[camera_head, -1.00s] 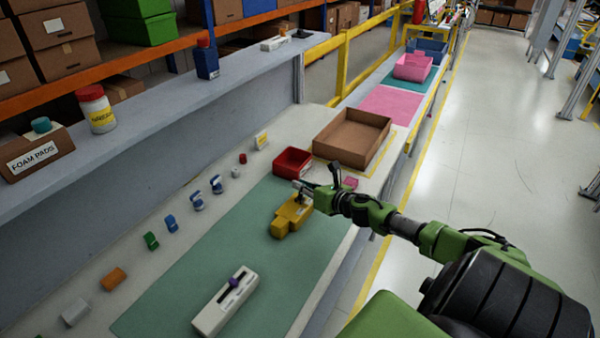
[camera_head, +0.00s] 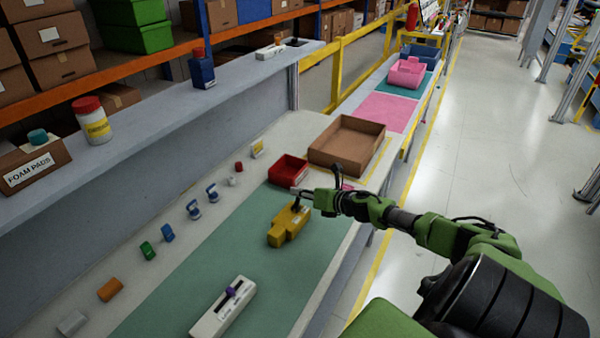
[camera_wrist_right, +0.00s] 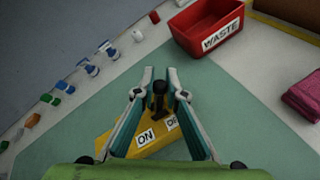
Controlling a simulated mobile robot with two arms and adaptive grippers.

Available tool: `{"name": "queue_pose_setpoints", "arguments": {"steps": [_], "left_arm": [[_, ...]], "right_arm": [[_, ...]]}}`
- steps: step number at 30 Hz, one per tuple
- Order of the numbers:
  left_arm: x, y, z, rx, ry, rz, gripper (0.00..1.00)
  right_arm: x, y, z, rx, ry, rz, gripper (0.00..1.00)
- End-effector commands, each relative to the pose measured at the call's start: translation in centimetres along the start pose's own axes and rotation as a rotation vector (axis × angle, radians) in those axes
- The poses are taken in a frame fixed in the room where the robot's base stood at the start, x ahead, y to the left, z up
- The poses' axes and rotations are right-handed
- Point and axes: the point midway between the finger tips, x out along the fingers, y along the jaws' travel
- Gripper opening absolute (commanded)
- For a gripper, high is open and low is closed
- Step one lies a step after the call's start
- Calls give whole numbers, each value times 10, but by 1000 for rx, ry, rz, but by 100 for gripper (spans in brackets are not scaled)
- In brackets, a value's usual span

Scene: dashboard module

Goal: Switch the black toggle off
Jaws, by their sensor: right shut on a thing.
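The yellow switch module (camera_head: 280,234) stands on the green mat and also shows in the right wrist view (camera_wrist_right: 122,145). Its black toggle (camera_wrist_right: 158,97) sticks up from the top, between an ON label (camera_wrist_right: 146,137) and a second label (camera_wrist_right: 171,123) partly covered by a finger. My right gripper (camera_wrist_right: 159,74) is shut on the toggle, one finger on each side of it. In the head view my right gripper (camera_head: 298,192) is above the module's far end. I cannot tell exactly how far the toggle leans. My left gripper is not in view.
A red waste bin (camera_head: 288,170) and a cardboard tray (camera_head: 347,142) stand just beyond the module. A white box with a purple slider (camera_head: 231,291) lies nearer on the green mat (camera_head: 185,290). Several small coloured parts line the left side. A raised ledge (camera_head: 150,120) runs behind them.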

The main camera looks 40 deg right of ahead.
Motion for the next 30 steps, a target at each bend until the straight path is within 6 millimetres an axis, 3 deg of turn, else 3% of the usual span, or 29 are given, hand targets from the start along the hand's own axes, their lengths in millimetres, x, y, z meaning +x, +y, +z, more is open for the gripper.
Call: {"name": "queue_pose_setpoints", "arguments": {"steps": [1,3,17,30], "left_arm": [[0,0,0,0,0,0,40],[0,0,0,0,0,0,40],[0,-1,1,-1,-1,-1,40],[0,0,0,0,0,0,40]], "right_arm": [[0,0,-1,0,1,-1,14],[0,0,-1,0,1,-1,29],[-5,-1,-1,-1,0,-1,29],[-53,-2,-3,0,4,-2,29]]}}
